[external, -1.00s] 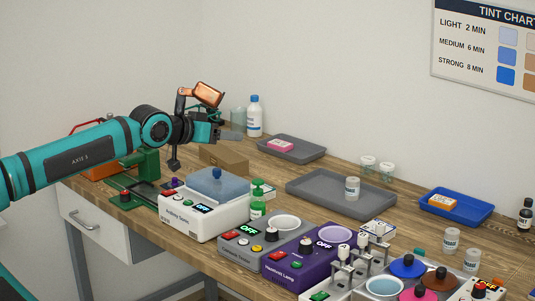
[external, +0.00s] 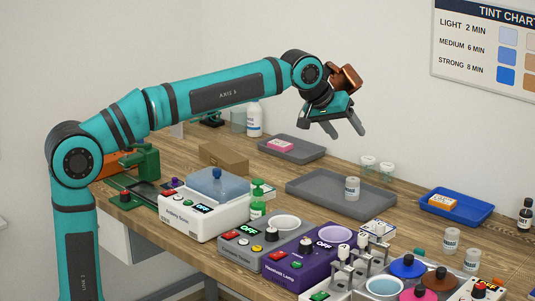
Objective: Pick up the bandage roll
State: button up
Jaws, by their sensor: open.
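I cannot make out a clear bandage roll. A small white cylinder with a print on its side (external: 352,189) stands upright on the large grey tray (external: 310,187); it may be a labelled jar or a roll. My gripper (external: 347,133) is open and empty, in the air with its fingers pointing down, appearing above the back of this tray and the cylinder. Similar white labelled cylinders stand on the table at the right, one farther back (external: 451,240) and one nearer (external: 472,259).
A smaller grey tray (external: 310,153) holds a pink pack. A blue tray (external: 472,216) holds an orange-and-white box. Two glass jars (external: 368,165) stand behind the large tray. An autoclave-like device (external: 200,220), a purple lamp unit (external: 290,265) and clamp posts line the front.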

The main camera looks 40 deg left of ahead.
jog(key=w+d+f+n+g, duration=0.1)
jog(key=w+d+f+g, duration=0.1)
jog(key=w+d+f, duration=0.45)
jog(key=w+d+f+g, duration=0.2)
jog(key=w+d, duration=0.1)
jog(key=d, duration=0.6)
jog(key=n+g+y, duration=0.1)
jog(key=g+y, duration=0.1)
jog(key=g, duration=0.1)
send_over(453, 230)
notch_tip(453, 230, down, 10)
jog(key=shift+r, duration=0.1)
jog(key=shift+s+f, duration=0.1)
jog(key=shift+f, duration=3.8)
jog(key=c, duration=1.1)
jog(key=shift+o, duration=0.2)
jog(key=shift+r, duration=0.15)
notch_tip(453, 230, up, 10)
jog(key=shift+f, duration=0.15)
